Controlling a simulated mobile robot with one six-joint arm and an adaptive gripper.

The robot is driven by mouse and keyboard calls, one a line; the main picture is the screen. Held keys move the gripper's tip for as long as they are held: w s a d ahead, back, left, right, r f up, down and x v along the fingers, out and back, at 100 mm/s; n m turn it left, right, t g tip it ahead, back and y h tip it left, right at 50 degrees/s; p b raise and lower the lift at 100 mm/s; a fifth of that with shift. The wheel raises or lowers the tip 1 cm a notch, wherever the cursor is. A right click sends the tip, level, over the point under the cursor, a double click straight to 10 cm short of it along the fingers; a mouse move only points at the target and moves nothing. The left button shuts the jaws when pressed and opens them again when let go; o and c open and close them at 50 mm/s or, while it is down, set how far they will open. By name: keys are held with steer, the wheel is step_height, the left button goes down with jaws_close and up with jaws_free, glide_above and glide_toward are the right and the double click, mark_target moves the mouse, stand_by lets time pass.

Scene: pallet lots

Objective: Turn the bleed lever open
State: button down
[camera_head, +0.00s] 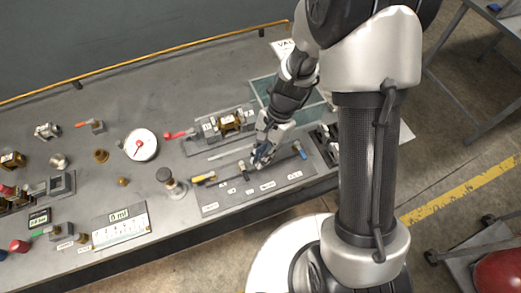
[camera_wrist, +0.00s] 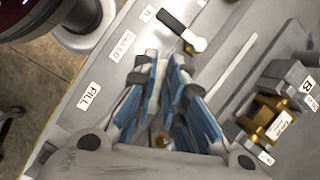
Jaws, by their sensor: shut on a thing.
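My gripper (camera_head: 260,158) is low over the labelled grey board (camera_head: 213,208) on the bench. In the wrist view its blue-padded fingers (camera_wrist: 162,72) are close together. A small brass-coloured round part (camera_wrist: 160,140) shows between them, mostly hidden, so I cannot tell what it belongs to. A red-handled lever (camera_head: 178,134) stands by the valve block, left of my gripper, and an orange-handled lever (camera_head: 84,124) is farther left. Both are apart from my gripper.
A brass valve block (camera_head: 229,123), a dial gauge (camera_head: 141,145) and a teal tray (camera_head: 262,86) stand nearby.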

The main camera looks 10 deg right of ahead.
steer(key=n, duration=0.1)
steer(key=n+p, duration=0.1)
steer(key=n+h, duration=0.1)
steer(key=shift+s+d+r+n+g, duration=0.1)
steer(key=shift+s+d+n+g, duration=0.2)
steer(key=shift+d+n+g, duration=0.1)
steer(key=n, duration=0.1)
steer(key=n+h+p, duration=0.1)
steer(key=d+n, duration=0.1)
steer(key=shift+s+n+g+p, duration=0.25)
steer(key=shift+n+g+p, duration=0.05)
steer(key=shift+p, duration=0.1)
steer(key=n+h, duration=0.1)
steer(key=n, duration=0.1)
steer(key=d+n+p, duration=0.1)
steer(key=n+h, duration=0.1)
steer(key=n, duration=0.1)
steer(key=shift+d+n+h, duration=0.25)
steer(key=shift+n+h, duration=0.05)
steer(key=shift+w, duration=0.1)
steer(key=c, duration=1.7)
jaws_free()
steer(key=shift+d, duration=0.1)
steer(key=shift+o, duration=0.2)
